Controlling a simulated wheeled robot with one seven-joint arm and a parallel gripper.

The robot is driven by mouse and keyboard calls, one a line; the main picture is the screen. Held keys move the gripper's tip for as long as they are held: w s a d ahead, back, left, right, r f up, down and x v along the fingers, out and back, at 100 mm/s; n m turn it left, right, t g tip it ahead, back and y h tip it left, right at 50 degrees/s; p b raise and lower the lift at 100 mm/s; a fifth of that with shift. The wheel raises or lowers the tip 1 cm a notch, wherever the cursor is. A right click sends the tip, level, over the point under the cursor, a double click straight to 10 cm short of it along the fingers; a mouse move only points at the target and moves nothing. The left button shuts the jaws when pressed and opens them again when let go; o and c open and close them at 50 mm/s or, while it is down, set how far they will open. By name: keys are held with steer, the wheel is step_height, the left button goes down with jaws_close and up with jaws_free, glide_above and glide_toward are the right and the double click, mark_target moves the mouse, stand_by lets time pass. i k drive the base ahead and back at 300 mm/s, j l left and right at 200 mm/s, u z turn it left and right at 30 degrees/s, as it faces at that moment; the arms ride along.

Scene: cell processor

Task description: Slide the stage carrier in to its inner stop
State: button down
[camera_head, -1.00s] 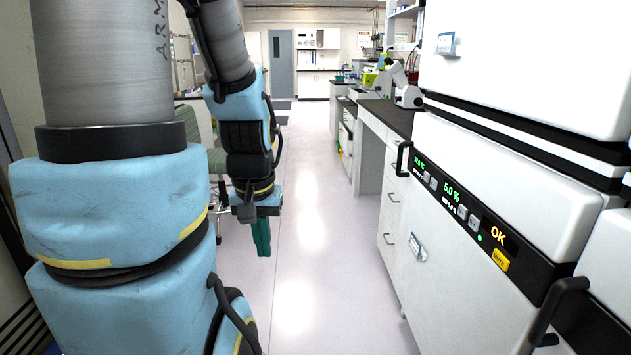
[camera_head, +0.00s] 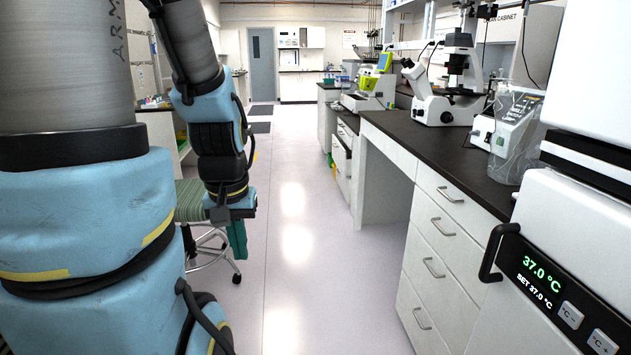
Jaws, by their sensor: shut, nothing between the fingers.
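I cannot make out the stage carrier in this view. A white instrument with a lime-green screen housing (camera_head: 378,82) stands on the far part of the right-hand bench. It is too small to show any sliding part. My gripper (camera_head: 238,240) hangs down left of centre, above the floor and in front of a striped chair. Its green fingers are shut and empty, well away from the bench.
A dark-topped bench (camera_head: 415,142) with drawers runs along the right, carrying a microscope (camera_head: 440,85) and a covered white device (camera_head: 505,130). An incubator (camera_head: 570,260) with a protruding handle is close at right. The aisle floor (camera_head: 295,240) is clear.

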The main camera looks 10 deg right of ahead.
mark_target(461, 88)
steer(key=i+l+z, duration=0.1)
steer(key=i+z, duration=0.15)
steer(key=i, duration=1.45)
